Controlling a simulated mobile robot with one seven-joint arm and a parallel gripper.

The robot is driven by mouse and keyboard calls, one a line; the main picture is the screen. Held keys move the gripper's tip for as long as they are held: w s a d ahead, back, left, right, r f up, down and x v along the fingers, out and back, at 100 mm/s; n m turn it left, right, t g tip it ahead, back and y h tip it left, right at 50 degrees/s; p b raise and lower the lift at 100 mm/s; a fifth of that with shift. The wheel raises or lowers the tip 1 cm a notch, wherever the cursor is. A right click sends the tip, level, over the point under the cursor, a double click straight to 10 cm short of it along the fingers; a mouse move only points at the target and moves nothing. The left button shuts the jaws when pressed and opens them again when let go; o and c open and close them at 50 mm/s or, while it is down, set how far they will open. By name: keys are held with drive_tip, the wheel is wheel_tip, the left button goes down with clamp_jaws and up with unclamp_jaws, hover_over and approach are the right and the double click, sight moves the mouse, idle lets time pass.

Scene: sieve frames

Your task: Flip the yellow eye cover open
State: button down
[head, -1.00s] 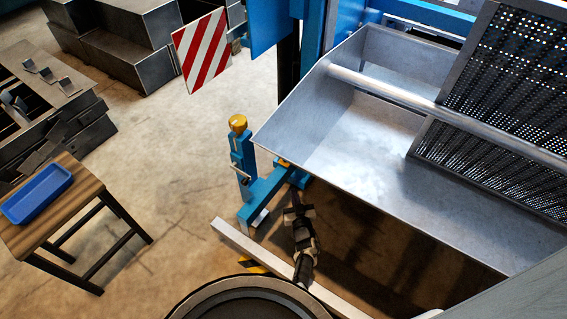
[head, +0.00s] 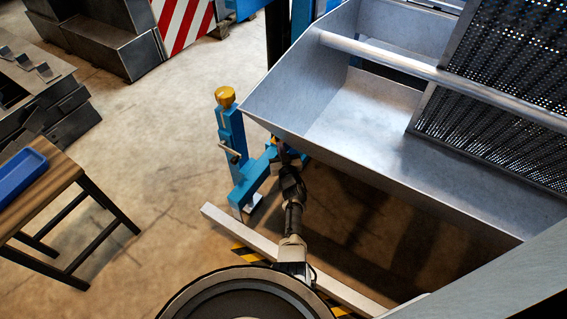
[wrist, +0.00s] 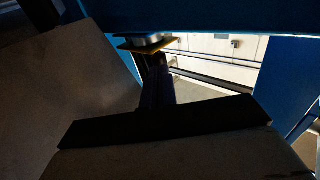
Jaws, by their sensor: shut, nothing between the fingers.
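My gripper (head: 279,147) reaches to the blue bracket under the tray's near left corner. In the wrist view its dark fingers (wrist: 156,64) are together and empty, with their tips just under the plate. I cannot tell whether they touch it.
A blue post with a yellow knob (head: 225,97) stands left of my gripper. The metal tray (head: 290,105) and the perforated sieve panel (head: 490,125) fill the right. A pale floor beam (head: 230,226) crosses below. A table with a blue bin (head: 20,174) stands left; floor between is clear.

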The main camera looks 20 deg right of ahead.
drive_tip(key=shift+w+d+b, duration=0.15)
drive_tip(key=shift+w+b, duration=0.25)
drive_tip(key=shift+w, duration=0.4)
drive_tip(key=w+a+b, duration=0.2)
drive_tip(key=shift+w+a+f, duration=0.15)
drive_tip(key=shift+w+a, duration=0.15)
drive_tip(key=shift+a, duration=0.05)
drive_tip(key=shift+w, duration=0.1)
drive_tip(key=shift+r, duration=0.2)
